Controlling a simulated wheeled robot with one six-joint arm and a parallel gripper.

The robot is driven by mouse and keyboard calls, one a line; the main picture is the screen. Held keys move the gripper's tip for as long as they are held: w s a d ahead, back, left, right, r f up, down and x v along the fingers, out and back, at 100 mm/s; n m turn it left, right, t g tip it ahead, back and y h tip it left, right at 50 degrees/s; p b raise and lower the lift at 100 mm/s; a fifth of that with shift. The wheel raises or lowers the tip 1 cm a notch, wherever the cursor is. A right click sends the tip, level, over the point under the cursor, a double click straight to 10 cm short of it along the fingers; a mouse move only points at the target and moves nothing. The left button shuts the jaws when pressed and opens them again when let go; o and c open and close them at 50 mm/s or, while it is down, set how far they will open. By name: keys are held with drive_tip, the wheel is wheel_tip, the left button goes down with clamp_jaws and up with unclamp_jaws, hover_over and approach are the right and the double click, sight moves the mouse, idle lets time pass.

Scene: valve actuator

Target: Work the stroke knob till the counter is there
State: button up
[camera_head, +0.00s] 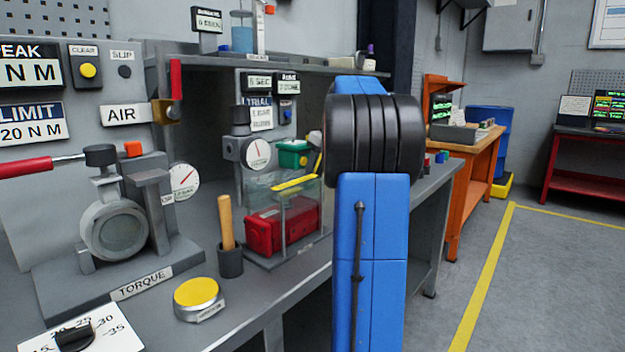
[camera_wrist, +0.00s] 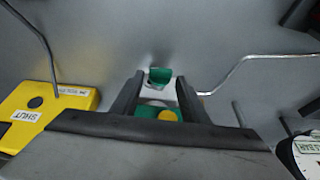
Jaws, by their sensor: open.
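In the wrist view my gripper (camera_wrist: 160,80) is open, with its two dark fingers spread. A small green block (camera_wrist: 160,75) shows between the fingertips. A green part with a yellow round top (camera_wrist: 167,115) lies between the fingers, nearer the palm; I cannot tell whether the fingers touch either. I cannot tell for sure which part is the stroke knob. Small displays (camera_head: 257,82) stand above the bench, too small to read surely as the counter.
A yellow plate marked SHUT (camera_wrist: 38,112) lies left in the wrist view, with bent grey rods on both sides. In the head view a clear case (camera_head: 258,186) with a red box and a torque rig (camera_head: 114,231) stand left of my arm.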

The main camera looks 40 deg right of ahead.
drive_tip(key=v, duration=1.4)
drive_tip(key=shift+r, duration=0.3)
